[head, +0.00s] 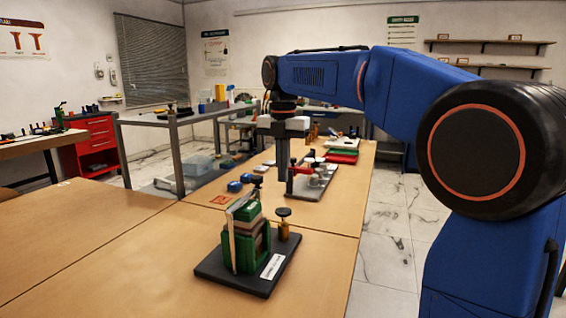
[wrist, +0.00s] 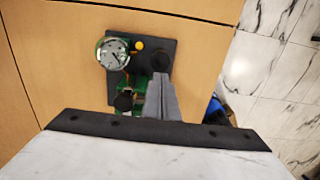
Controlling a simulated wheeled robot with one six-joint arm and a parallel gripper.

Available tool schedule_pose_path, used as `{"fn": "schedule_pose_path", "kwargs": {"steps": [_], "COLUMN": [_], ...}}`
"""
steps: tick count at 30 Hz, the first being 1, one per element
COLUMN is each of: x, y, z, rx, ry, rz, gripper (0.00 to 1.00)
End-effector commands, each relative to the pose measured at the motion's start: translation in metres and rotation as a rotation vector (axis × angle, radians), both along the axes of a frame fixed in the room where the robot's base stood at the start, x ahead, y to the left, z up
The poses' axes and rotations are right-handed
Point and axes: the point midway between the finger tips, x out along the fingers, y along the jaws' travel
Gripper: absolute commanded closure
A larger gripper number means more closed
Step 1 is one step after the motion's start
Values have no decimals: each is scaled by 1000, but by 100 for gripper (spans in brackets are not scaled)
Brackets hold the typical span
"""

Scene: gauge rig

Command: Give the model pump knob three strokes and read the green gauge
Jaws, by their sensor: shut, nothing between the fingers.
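The model pump rig stands on a dark base plate (head: 232,280) in the foreground of the head view. A black knob (head: 283,212) tops a brass post at its right; the wrist view shows it too (wrist: 160,61). A second black knob (head: 257,182) shows above the green body (head: 247,245). The green-rimmed gauge (wrist: 112,54) has a white dial in the wrist view; its reading is too small to tell. My gripper (head: 290,190) is shut and empty. Its fingertips (wrist: 164,80) appear close above the brass-post knob, apart from it in the head view.
A grey plate with a red part (head: 303,170) stands farther back, partly behind my gripper. Blue pieces (head: 236,186) and an orange card (head: 221,199) lie to its left. The wooden tabletop (head: 130,250) left of the rig is clear. The table's right edge borders marble floor.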

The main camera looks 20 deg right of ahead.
Motion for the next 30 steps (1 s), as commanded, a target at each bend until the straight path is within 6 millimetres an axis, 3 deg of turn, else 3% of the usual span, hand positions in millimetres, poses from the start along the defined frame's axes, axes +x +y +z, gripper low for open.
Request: {"fn": "schedule_pose_path", "kwargs": {"steps": [9,15,30], "x": [-1,0,0], "y": [0,0,0], "z": [-55,-79,-89], "rx": [0,0,0], "ry": [1,1,0], "rz": [0,0,0], "gripper": [100,100,100]}}
